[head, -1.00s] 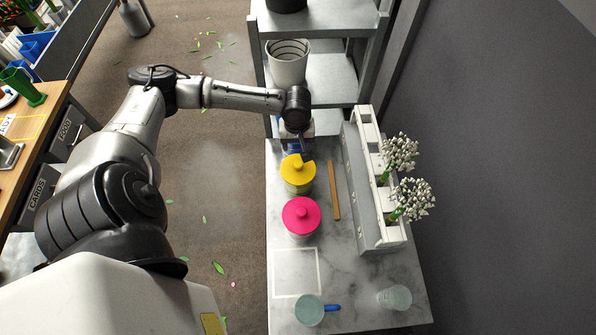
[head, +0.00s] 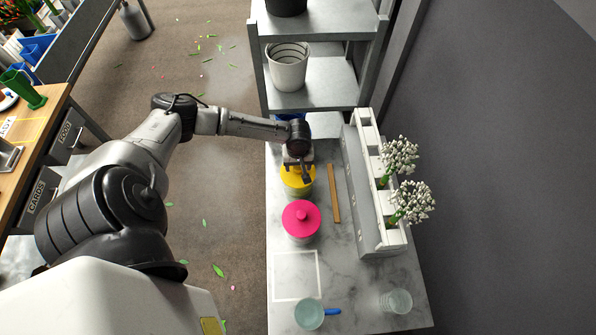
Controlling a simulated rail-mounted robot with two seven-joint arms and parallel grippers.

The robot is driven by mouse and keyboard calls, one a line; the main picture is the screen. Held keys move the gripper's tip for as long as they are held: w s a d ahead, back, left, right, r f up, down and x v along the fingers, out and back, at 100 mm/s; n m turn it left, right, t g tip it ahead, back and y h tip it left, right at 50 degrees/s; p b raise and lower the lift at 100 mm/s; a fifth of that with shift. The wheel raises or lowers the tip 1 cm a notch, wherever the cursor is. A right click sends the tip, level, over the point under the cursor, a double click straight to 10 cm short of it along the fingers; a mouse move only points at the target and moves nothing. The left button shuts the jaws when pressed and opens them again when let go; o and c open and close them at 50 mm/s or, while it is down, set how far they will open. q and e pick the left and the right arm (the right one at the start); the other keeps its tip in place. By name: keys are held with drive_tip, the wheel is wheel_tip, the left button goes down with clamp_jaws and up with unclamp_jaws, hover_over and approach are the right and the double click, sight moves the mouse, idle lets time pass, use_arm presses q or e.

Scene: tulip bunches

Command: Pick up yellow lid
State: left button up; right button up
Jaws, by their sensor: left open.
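The yellow lid (head: 296,188) sits on a jar on the marble counter, toward its far end. My left gripper (head: 299,176) is open and over the yellow lid, covering the lid's far part and its knob. I cannot tell whether the fingers touch the knob. A pink lid (head: 301,217) with a round knob covers another jar just nearer than the yellow one. My right gripper is not in view.
A wooden stick (head: 334,194) lies right of the jars. A grey and white rack (head: 370,190) with white flowers stands along the counter's right side. A blue-handled cup (head: 309,313) and a glass (head: 397,301) stand at the near end. A shelf (head: 330,85) stands beyond the counter.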

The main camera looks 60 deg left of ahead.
use_arm(q)
drive_tip(key=shift+f, duration=0.85)
drive_tip(key=shift+c, duration=0.4)
drive_tip(key=c, duration=0.9)
